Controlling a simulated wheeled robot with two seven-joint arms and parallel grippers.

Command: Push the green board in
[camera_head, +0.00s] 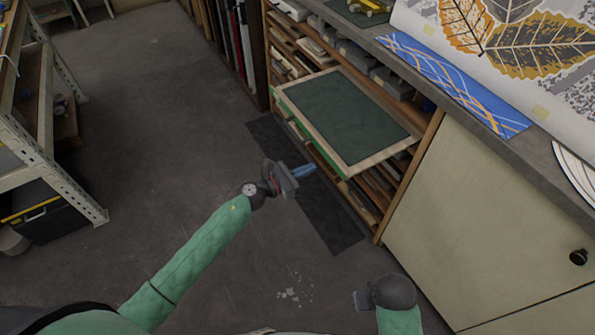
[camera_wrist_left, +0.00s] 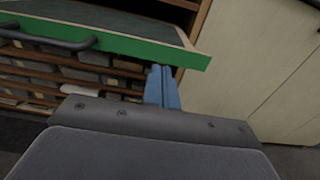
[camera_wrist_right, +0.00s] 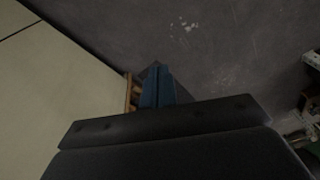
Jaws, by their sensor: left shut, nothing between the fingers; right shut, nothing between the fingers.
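The green board (camera_head: 345,117) sticks out of a wooden shelf rack like a drawer, with a pale frame around a dark green top. Its bright green front edge with a dark handle shows in the left wrist view (camera_wrist_left: 130,47). My left gripper (camera_head: 311,170) is shut and empty, just in front of the board's front edge, near its right end. In the left wrist view its blue fingers (camera_wrist_left: 161,88) overlap the edge's lower side; I cannot tell whether they touch it. My right gripper (camera_wrist_right: 157,88) is shut and empty, low over the floor, away from the board.
The rack (camera_head: 290,50) holds several shelves of flat items. A cream cabinet (camera_head: 480,230) stands right of it, under a worktop with a blue patterned sheet (camera_head: 455,82). A metal shelf unit (camera_head: 50,160) stands at left. A dark mat (camera_head: 320,205) lies before the rack; the floor between is clear.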

